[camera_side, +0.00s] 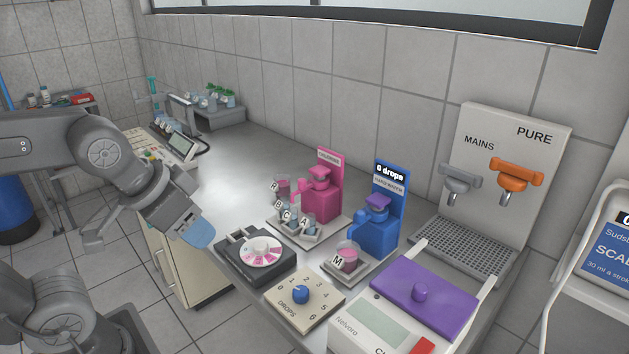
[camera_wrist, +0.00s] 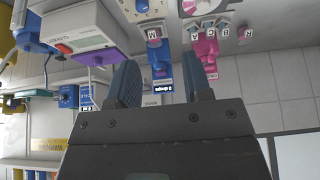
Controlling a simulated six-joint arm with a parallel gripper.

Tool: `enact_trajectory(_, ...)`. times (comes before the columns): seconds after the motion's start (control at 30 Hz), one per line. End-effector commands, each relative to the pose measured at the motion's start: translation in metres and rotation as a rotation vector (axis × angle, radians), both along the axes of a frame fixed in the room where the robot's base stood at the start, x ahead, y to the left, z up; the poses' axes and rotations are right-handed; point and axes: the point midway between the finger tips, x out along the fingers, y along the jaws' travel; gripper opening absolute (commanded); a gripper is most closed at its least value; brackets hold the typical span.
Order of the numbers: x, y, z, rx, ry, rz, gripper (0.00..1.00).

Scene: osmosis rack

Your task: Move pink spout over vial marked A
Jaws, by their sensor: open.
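The pink dispenser (camera_side: 322,205) stands on the bench behind a pale tray (camera_side: 325,237), and its pink spout (camera_side: 303,187) points left toward the small vials. The vial marked A (camera_side: 303,225) is the nearest in a row with vials marked B (camera_side: 279,208) and C (camera_side: 289,216). In the wrist view the dispenser (camera_wrist: 207,50) sits near labels A (camera_wrist: 195,37), C and B. I cannot tell exactly which vial the spout is over. My gripper (camera_side: 198,233) is left of the bench items, apart from them. Its fingers (camera_wrist: 160,82) are open and empty.
A blue dispenser (camera_side: 376,230) stands right of the pink one, with a cup marked M (camera_side: 348,260) before it. A dark box with a pink-white dial (camera_side: 260,252) and a DROPS knob panel (camera_side: 302,297) lie in front. A purple-lidded device (camera_side: 422,292) is at right.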

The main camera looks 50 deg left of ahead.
Motion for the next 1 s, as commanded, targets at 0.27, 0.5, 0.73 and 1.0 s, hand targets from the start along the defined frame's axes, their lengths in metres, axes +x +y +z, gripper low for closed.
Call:
enact_trajectory(0.27, 0.044, 0.008, 0.035, 0.027, 0.064, -0.022, 0.48)
enact_trajectory(0.5, 0.136, 0.033, 0.076, 0.064, 0.192, -0.079, 0.48)
enact_trajectory(0.73, 0.226, 0.068, 0.080, 0.080, 0.312, -0.141, 0.48)
enact_trajectory(1.0, 0.307, 0.114, 0.046, 0.073, 0.437, -0.217, 0.48)
